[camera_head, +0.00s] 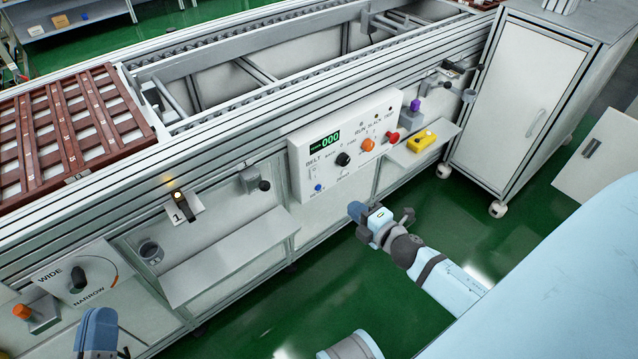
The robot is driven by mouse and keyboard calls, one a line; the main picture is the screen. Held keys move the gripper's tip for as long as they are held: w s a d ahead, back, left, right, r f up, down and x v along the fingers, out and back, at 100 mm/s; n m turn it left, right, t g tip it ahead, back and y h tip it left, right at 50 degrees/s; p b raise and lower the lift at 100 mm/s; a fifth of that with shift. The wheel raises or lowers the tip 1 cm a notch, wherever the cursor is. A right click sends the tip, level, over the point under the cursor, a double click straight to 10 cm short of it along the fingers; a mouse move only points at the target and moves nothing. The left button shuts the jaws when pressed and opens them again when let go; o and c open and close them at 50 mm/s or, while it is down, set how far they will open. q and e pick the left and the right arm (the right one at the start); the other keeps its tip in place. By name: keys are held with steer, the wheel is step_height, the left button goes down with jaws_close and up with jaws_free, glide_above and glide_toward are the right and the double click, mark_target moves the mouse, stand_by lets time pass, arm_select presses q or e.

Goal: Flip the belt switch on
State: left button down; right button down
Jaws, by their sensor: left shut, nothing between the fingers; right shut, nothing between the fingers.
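The white control panel (297,165) is on the front of the conveyor, with a green display (324,141) reading 000. The belt switch (312,174) is a small pale part under the word BELT at the panel's left; its position is too small to tell. My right gripper (358,210) is shut and empty, below and to the right of the switch, apart from the panel. My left gripper (98,330) is shut and empty at the lower left, far from the switch.
The panel also has a blue button (318,187), a black knob (343,159), an orange button (368,145) and a red button (392,137). A shelf (230,255) juts out at lower left. A yellow box (421,141) lies on the right shelf.

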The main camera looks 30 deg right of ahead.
mark_target(315, 178)
steer(key=shift+w, duration=0.15)
